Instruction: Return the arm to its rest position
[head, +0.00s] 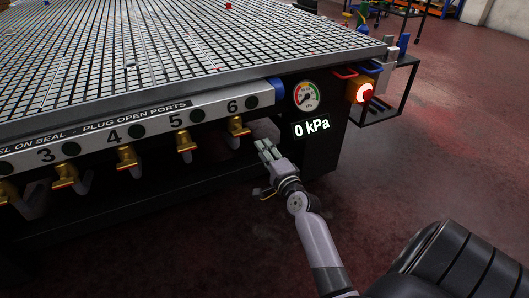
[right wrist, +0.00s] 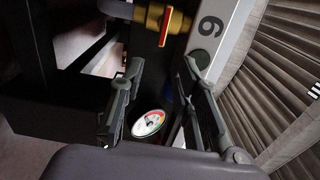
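My right gripper (head: 266,150) is in front of the table's front side, below and to the right of the brass valve numbered 6 (head: 238,127). In the right wrist view its two fingers (right wrist: 164,68) stand apart with nothing held between them. The same valve 6 (right wrist: 165,20) shows beyond the fingertips there, with a red-edged yellow handle. The fingers look apart from the valve. My right arm reaches in from the lower right of the head view. My left gripper is not in view.
The vacuum grid table (head: 180,85) fills the upper left, with several numbered valves along its front. A pressure gauge (head: 306,96), a display (head: 311,128) reading 0 kPa and a lit red button (head: 364,92) are at its right corner. Red floor (head: 430,165) lies open to the right.

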